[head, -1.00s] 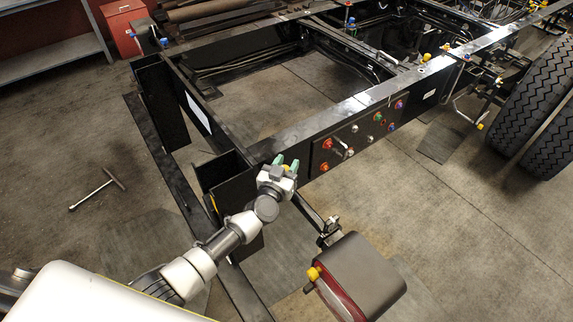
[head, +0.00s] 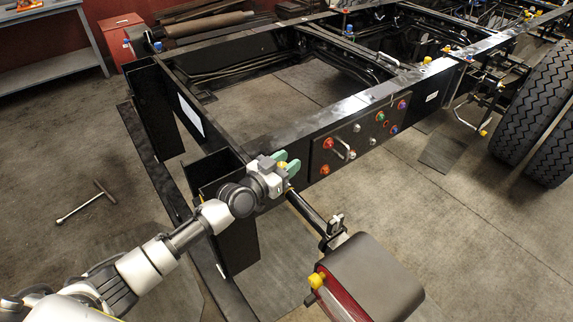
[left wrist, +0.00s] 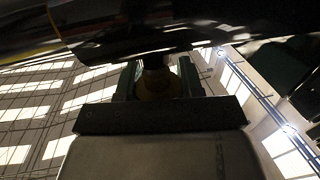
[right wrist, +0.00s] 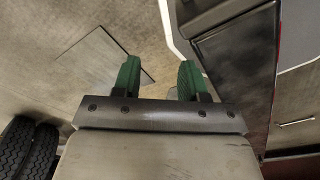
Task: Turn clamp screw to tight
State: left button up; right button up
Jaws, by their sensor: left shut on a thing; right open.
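My left gripper (head: 287,162) is at the near corner of the black chassis frame, beside the end of the side beam. Its green fingers are shut on a yellow knob (head: 283,165), which seems to be the clamp screw. In the left wrist view the round, dull yellow knob (left wrist: 157,84) sits between the fingers, on a dark stem under a black part. Whether the screw is tight cannot be told. My right gripper (right wrist: 157,75) is open and empty in the right wrist view, over floor; it is out of the head view.
The black side beam (head: 335,118) carries a panel with coloured buttons and a handle. A tail lamp box (head: 372,275) on a bracket arm stands below right of the gripper. Tyres (head: 530,125) are at right. A T-shaped tool (head: 88,203) lies on the open floor at left.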

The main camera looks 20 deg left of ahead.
pick_arm(q)
jog(key=o, duration=0.9)
jog(key=shift+o, duration=0.2)
jog(key=v, duration=1)
jog(key=shift+s+a+b, duration=0.25)
jog(key=shift+s+b, duration=0.1)
jog(key=shift+b, duration=0.05)
